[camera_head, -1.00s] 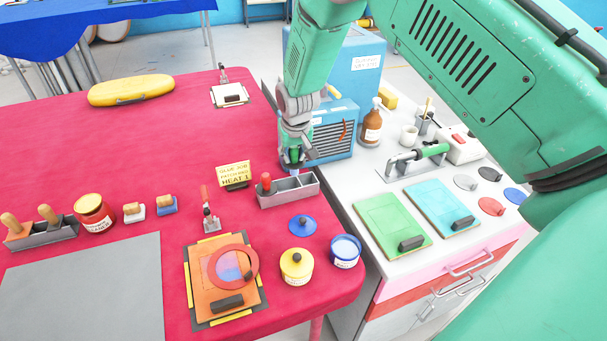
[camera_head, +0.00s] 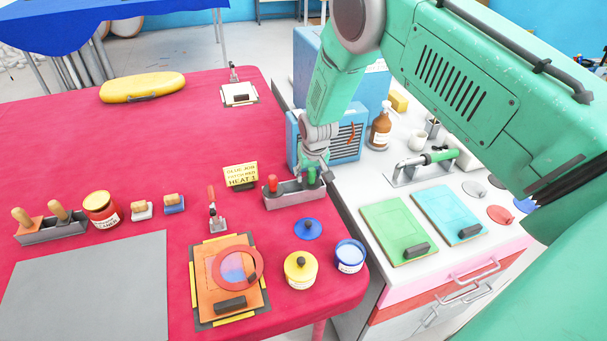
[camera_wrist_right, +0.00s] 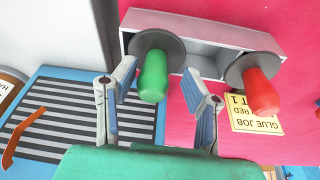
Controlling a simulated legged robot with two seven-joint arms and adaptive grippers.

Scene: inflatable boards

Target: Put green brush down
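The green brush (camera_head: 311,176) stands handle up in the right part of a grey two-slot tray (camera_head: 290,200) on the red table. Its green handle (camera_wrist_right: 153,77) and dark round collar show in the right wrist view; its lower end is hidden in the tray. My right gripper (camera_wrist_right: 158,88) is open, its two fingers apart on either side of the handle's top, with gaps visible. In the head view the right gripper (camera_head: 318,160) is just above and behind the brush. The red brush (camera_head: 272,184) stands in the tray's left part. My left gripper is not in view.
A yellow glue-job sign (camera_head: 240,174) stands left of the tray. A blue machine (camera_head: 345,135) is close behind the gripper. The table's right edge is near the tray.

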